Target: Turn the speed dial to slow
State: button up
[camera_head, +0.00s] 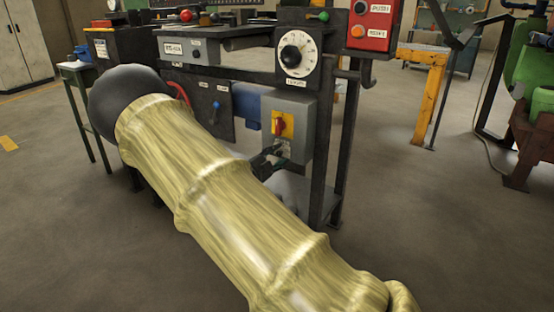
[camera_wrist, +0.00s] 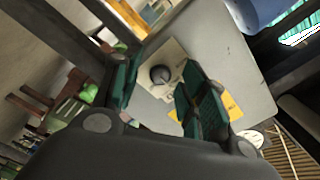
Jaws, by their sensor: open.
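A small dark round knob (camera_wrist: 161,75), which I take to be the speed dial, sits on a pale plate (camera_wrist: 177,52) on the face of a grey box. In the wrist view the green-padded fingers of my gripper (camera_wrist: 155,68) are open, one on each side of the knob. I cannot tell whether they touch it. In the head view my gripper (camera_head: 267,160) is at the lower left of the grey control box (camera_head: 299,107), below its red switch (camera_head: 280,127) on a yellow plate. The knob's marks and setting are too small to read.
A large white-faced dial (camera_head: 297,52) is above the box, and a red button box (camera_head: 372,22) is at its upper right. Dark frame posts (camera_head: 321,130) stand beside the box. A yellow post (camera_head: 429,100) stands to the right. The floor in front is clear.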

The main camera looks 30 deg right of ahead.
jog(key=shift+w+d, duration=0.15)
jog(key=shift+d, duration=0.1)
jog(key=shift+c, duration=0.4)
grip_shut()
